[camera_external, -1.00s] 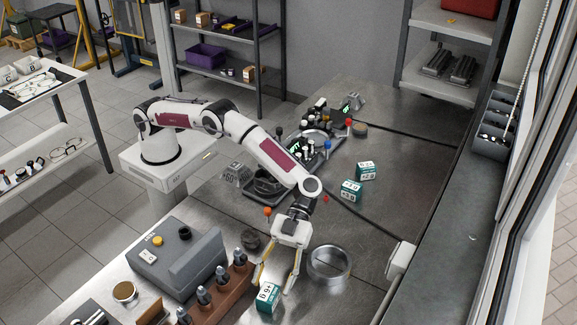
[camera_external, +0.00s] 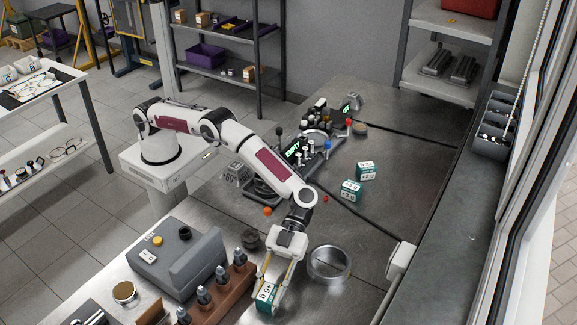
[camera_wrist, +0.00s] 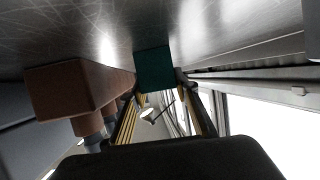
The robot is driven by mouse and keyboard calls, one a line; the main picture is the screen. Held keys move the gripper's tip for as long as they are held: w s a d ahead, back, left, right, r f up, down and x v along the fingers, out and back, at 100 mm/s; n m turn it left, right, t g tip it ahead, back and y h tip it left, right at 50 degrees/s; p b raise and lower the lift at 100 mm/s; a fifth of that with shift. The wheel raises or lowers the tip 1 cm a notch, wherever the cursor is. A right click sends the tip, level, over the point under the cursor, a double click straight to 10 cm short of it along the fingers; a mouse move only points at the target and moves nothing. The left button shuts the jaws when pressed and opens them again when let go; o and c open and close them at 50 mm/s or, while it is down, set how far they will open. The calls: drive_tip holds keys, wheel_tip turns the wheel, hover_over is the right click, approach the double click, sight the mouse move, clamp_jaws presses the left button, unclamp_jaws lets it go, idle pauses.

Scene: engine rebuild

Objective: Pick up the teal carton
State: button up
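A teal carton (camera_external: 267,298) with white printed sides stands on the metal bench near the front, right of the brown block. My gripper (camera_external: 272,284) points down at it, with its fingers spread to either side of the upper part. In the wrist view the teal carton (camera_wrist: 155,68) sits between the fingertips of my gripper (camera_wrist: 159,87), close to both. I cannot tell whether either finger touches it. Two more teal cartons stand farther back on the bench, one nearer (camera_external: 351,191) and one behind it (camera_external: 365,171).
A metal ring (camera_external: 329,263) lies right of my gripper. The brown block (camera_external: 230,288) with several upright injector-like parts stands close on the left, also in the wrist view (camera_wrist: 75,88). A grey box with buttons (camera_external: 178,258) is beyond it. A cable crosses the bench behind.

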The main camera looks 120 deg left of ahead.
sight(269, 291)
drive_tip(key=shift+c, duration=1.1)
drive_tip(key=shift+r, duration=0.1)
drive_tip(key=shift+r, duration=4.95)
